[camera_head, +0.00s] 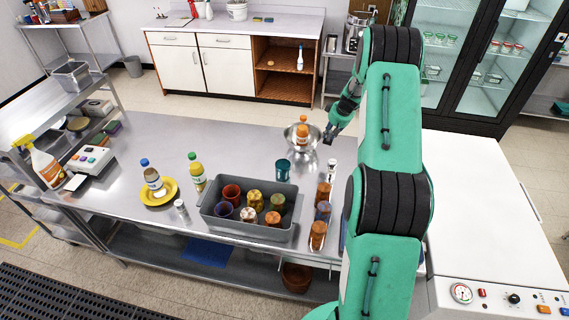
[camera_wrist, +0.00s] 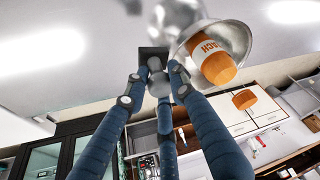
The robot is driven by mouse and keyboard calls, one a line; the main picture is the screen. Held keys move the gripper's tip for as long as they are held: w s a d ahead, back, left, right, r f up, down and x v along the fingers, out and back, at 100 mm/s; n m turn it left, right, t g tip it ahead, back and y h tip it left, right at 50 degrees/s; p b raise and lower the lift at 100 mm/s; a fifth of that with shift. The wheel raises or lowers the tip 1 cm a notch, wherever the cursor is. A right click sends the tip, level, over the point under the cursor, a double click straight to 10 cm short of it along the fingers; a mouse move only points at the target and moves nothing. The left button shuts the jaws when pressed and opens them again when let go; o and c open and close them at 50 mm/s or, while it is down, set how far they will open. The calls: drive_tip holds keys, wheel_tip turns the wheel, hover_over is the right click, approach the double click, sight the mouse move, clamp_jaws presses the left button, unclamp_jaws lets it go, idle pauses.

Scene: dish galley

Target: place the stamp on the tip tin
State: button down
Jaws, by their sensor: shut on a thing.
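My gripper (camera_head: 331,133) is over the steel counter, just right of a metal bowl. In the wrist view its fingers (camera_wrist: 156,82) are closed around a grey knob on a dark square block (camera_wrist: 152,52), which looks like the stamp. The fingers hide part of it, and it is too small to make out in the head view. I cannot identify the tip tin with certainty. A teal cup-like vessel (camera_head: 283,169) stands on the counter in front of the bowl, but I cannot tell whether it is the tin.
The metal bowl (camera_head: 291,139) holds or backs an orange labelled bottle (camera_head: 303,124), close to my gripper. A grey bin (camera_head: 276,234) of several jars stands at the counter's front. More jars (camera_head: 318,235) line its right side.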

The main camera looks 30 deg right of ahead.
drive_tip(key=s+a+r, duration=0.1)
drive_tip(key=s+a, duration=0.2)
drive_tip(key=a, duration=0.7)
drive_tip(key=s+a+n, duration=0.1)
drive_tip(key=s+a, duration=0.3)
drive_tip(key=a, duration=0.6)
drive_tip(key=s+a+r+n+p, duration=0.1)
drive_tip(key=s+a, duration=0.3)
drive_tip(key=a, duration=0.6)
drive_tip(key=shift+s+r, duration=0.25)
drive_tip(key=shift+r, duration=0.05)
drive_tip(key=shift+s+a+f, duration=0.1)
drive_tip(key=shift+s+a, duration=0.2)
drive_tip(key=shift+w, duration=0.15)
drive_tip(key=p, duration=0.4)
hover_over(283, 164)
drive_tip(key=f, duration=0.1)
drive_tip(key=shift+f, duration=0.2)
drive_tip(key=shift+f, duration=0.15)
drive_tip(key=shift+f, duration=1.65)
